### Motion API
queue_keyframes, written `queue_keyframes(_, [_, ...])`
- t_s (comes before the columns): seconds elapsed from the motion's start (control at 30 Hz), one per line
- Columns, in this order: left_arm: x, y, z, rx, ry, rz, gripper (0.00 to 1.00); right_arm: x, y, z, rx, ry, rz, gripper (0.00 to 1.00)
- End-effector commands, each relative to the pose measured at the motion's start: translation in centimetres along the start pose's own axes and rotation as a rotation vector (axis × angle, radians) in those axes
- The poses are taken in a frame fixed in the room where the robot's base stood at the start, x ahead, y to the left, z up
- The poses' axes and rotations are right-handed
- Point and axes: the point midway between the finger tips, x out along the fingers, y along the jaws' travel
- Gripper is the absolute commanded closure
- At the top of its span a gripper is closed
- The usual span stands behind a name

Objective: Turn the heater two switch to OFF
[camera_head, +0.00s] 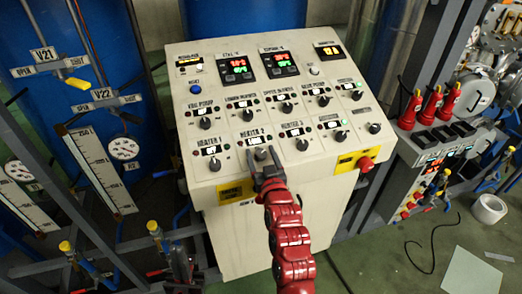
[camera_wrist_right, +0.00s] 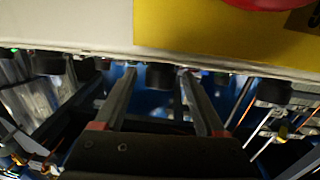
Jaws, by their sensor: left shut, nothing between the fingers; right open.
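The control panel (camera_head: 203,96) has a sloped cream top with several knobs. The heater two switch (camera_head: 260,153) is a dark knob in the lower row, under the label HEATER 2 and a small white display. The display's text is too small to read. My right gripper (camera_head: 266,163) is at this knob, open, with its fingers around or just in front of it. In the right wrist view, its fingers (camera_wrist_right: 158,90) are apart with a dark knob (camera_wrist_right: 160,76) between them. My left gripper (camera_head: 178,252) is low at the left, shut and empty, away from the panel.
The heater 1 knob (camera_head: 214,163) and heater 3 knob (camera_head: 301,144) stand close on either side. A red button (camera_head: 365,163) on a yellow plate is at the panel's front right. Gauges and yellow-capped valves (camera_head: 153,226) stand to the left.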

Motion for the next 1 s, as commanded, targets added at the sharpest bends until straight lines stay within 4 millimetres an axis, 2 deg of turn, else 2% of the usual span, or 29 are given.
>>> queue_keyframes(0.37, [0.15, -0.01, -0.03, 0.000, 0.000, 0.000, 1.00, 0.36, 0.01, 0.07, 0.000, 0.000, 0.000, 0.29])
queue_keyframes(0.7, [0.15, -0.01, -0.03, 0.000, 0.000, 0.000, 1.00, 0.35, 0.02, 0.04, 0.000, 0.001, 0.000, 0.90])
queue_keyframes(0.77, [0.15, -0.01, -0.03, 0.000, 0.000, 0.000, 1.00, 0.35, 0.02, 0.04, 0.000, 0.001, 0.000, 1.00])
queue_keyframes(1.0, [-0.35, 0.02, 0.06, 0.000, 0.000, 0.000, 1.00, 0.35, 0.05, 0.22, -0.003, 0.001, -0.005, 1.00])
